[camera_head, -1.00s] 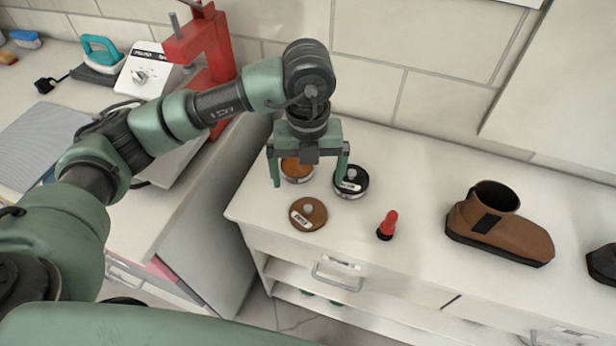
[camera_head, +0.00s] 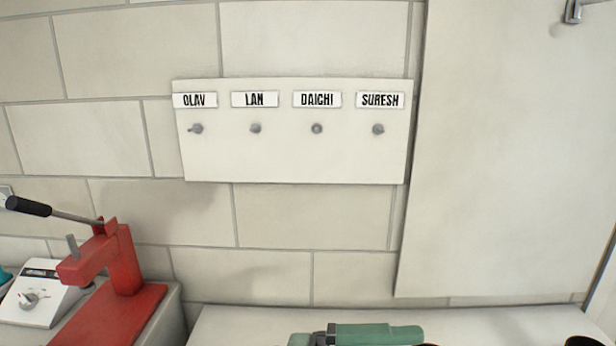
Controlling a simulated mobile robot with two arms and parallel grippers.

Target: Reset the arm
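My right gripper is not in view. The round-lidded containers and the red-topped item seen earlier are out of view.
A white board (camera_head: 290,160) with several pegs and name labels hangs on the tiled wall. A red press (camera_head: 122,262) and a white dial device (camera_head: 35,296) stand at the lower left. A strip of counter (camera_head: 240,322) shows below. A white panel (camera_head: 500,150) covers the right side.

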